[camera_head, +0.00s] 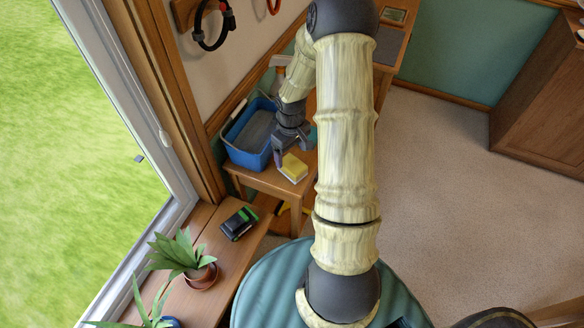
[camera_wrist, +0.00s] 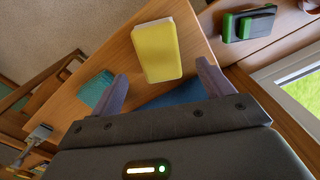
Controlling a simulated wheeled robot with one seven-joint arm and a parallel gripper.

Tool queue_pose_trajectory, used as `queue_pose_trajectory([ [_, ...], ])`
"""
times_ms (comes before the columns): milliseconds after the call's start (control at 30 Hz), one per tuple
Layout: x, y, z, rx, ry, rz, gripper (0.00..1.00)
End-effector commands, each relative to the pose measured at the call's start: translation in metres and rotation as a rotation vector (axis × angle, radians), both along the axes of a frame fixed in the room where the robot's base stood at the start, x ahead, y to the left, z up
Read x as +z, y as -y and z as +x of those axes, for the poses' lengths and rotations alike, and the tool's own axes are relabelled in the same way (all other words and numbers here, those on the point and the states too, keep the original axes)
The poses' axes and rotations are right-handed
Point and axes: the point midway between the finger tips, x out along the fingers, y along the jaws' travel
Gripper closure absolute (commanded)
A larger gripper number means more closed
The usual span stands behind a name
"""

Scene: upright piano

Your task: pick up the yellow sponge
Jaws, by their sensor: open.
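The yellow sponge (camera_head: 293,168) lies near the front edge of a small wooden table (camera_head: 270,183), next to a blue bin. In the wrist view the sponge (camera_wrist: 158,52) has a yellow face and a pale side, and it appears beyond and between my fingertips. My gripper (camera_head: 287,155) is just behind the sponge in the head view. In the wrist view my gripper (camera_wrist: 162,72) is open, with a finger to either side of the sponge's near end. Whether the fingers are level with the sponge or above it, I cannot tell.
The blue bin (camera_head: 236,150) stands left of the sponge. A teal item (camera_wrist: 94,88) lies on the table in the wrist view. A black and green object (camera_head: 239,222) and a potted plant (camera_head: 200,274) are on the windowsill shelf. Open carpet (camera_head: 440,190) is to the right.

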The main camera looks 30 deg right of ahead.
Motion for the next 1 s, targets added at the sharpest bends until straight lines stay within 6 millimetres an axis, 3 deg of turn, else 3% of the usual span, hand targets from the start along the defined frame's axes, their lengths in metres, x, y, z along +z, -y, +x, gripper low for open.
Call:
queue_pose_trajectory([
  [133, -0.014, -0.001, 0.0, 0.003, 0.0, 0.0, 0.2],
  [533, -0.02, -0.002, 0.0, 0.006, 0.0, 0.0, 0.2],
  [833, -0.06, 0.0, -0.005, 0.006, -0.001, 0.002, 0.2],
  [1000, -0.067, 0.001, -0.004, 0.003, 0.002, 0.001, 0.2],
])
